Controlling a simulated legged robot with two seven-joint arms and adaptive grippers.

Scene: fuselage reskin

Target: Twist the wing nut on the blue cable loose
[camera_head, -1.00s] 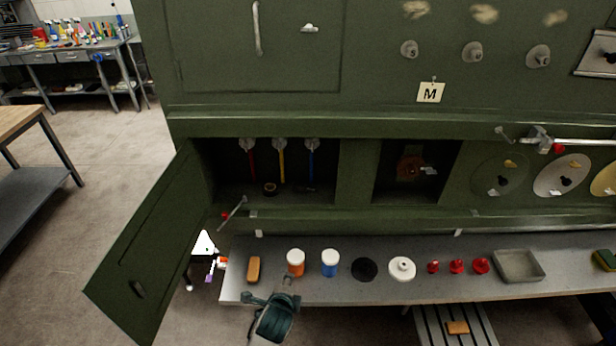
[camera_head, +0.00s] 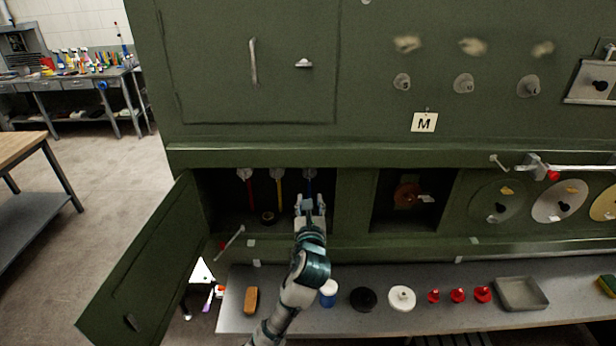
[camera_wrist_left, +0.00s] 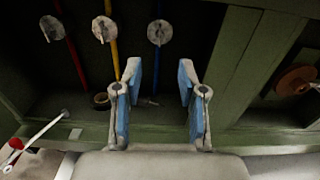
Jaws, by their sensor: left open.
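The blue cable (camera_wrist_left: 157,65) hangs at the right of three cables in the open compartment, with a grey wing nut (camera_head: 310,173) at its top. No contact with the nut shows. The arm hides the lower part of the blue cable in the head view. My right gripper is not in view.
The red cable (camera_head: 250,192) and yellow cable (camera_head: 279,192) hang left of the blue one, each with its own wing nut. A dark roll (camera_head: 268,218) lies on the compartment floor. The open door (camera_head: 145,265) stands left. A shelf (camera_head: 440,300) with cups and caps runs below.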

